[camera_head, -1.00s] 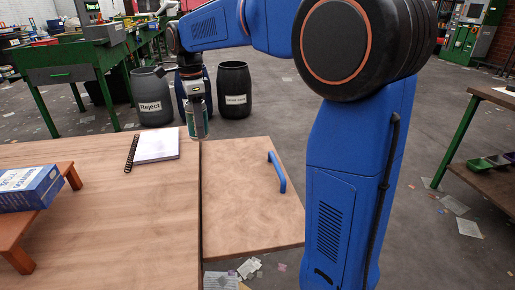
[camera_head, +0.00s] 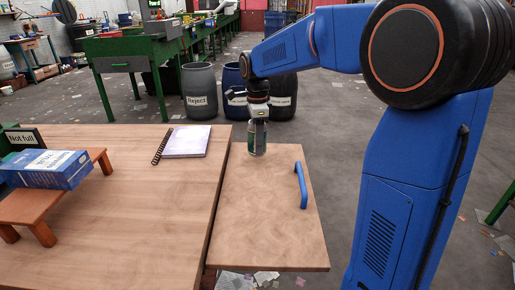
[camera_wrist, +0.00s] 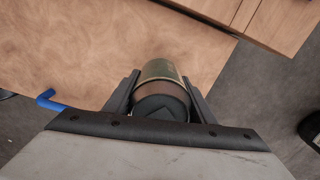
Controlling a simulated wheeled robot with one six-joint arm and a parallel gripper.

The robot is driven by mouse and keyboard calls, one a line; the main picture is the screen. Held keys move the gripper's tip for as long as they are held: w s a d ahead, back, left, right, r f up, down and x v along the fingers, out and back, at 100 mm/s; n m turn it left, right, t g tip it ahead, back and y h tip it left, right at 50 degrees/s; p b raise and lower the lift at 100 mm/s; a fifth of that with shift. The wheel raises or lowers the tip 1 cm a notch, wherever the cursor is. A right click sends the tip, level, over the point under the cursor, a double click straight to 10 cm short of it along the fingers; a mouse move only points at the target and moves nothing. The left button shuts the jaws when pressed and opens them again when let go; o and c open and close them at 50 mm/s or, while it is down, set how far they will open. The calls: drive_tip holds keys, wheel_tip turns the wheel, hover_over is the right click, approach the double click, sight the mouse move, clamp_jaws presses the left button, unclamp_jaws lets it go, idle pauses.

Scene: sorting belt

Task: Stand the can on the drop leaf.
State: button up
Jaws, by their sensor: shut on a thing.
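The can (camera_head: 257,140) is upright in my gripper (camera_head: 258,121), over the far part of the drop leaf (camera_head: 258,215).
A blue handle (camera_head: 301,185) stands on the leaf's right side. A notebook (camera_head: 186,141) and a small wooden stand (camera_head: 50,205) with a blue box (camera_head: 45,168) are on the table (camera_head: 130,225). Barrels (camera_head: 200,92) stand beyond. The leaf's middle and front are clear.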

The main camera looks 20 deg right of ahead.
drive_tip(key=shift+f, duration=1.35)
drive_tip(key=o, duration=1)
drive_tip(key=shift+f, duration=0.1)
